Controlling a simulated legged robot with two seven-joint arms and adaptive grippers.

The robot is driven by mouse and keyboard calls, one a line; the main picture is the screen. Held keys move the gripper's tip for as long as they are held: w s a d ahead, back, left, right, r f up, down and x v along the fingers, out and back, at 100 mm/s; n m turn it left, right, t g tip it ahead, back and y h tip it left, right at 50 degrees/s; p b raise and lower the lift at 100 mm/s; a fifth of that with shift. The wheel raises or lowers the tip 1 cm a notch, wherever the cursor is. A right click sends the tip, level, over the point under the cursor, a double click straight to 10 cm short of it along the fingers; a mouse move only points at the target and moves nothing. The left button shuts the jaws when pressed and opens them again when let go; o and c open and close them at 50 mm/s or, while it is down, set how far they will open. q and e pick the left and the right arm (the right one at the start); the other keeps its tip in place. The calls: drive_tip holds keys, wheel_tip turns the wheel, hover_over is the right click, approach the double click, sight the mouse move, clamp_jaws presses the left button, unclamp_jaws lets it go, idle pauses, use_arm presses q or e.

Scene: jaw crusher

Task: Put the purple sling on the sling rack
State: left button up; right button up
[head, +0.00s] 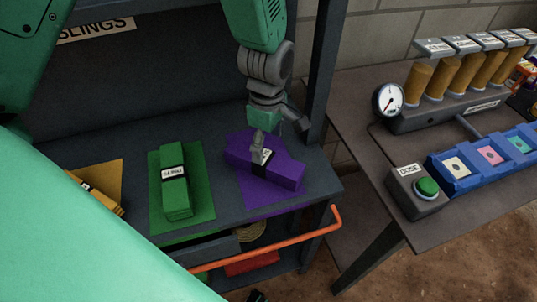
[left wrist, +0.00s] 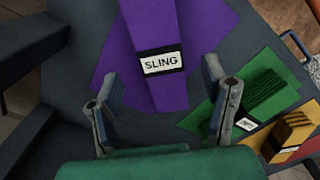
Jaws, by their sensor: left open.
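The purple sling (head: 282,172) is a folded block with a dark band and a white label. It lies askew on a purple mat (head: 262,207) at the right end of the dark sling rack shelf (head: 228,140), under a SLINGS sign (head: 97,30). My left gripper (head: 260,148) is over the sling in the head view, partly hiding its band. In the left wrist view, my left gripper (left wrist: 165,92) has its fingers spread wide, with the labelled sling (left wrist: 162,62) beyond and between them. Nothing is gripped. My right gripper is not in view.
A green sling (head: 175,185) on a green mat and a yellow sling (head: 97,192) on a yellow mat lie left of it. A dark upright post (head: 322,70) and an orange rail (head: 270,241) edge the rack. A bench with a dose button (head: 427,187) stands right.

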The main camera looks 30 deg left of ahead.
sight(268, 159)
use_arm(q)
wheel_tip(268, 159, up, 3)
drive_tip(key=shift+f, duration=0.15)
drive_tip(key=shift+d+r, duration=0.3)
drive_tip(key=shift+r, duration=0.15)
drive_tip(key=shift+a, duration=0.2)
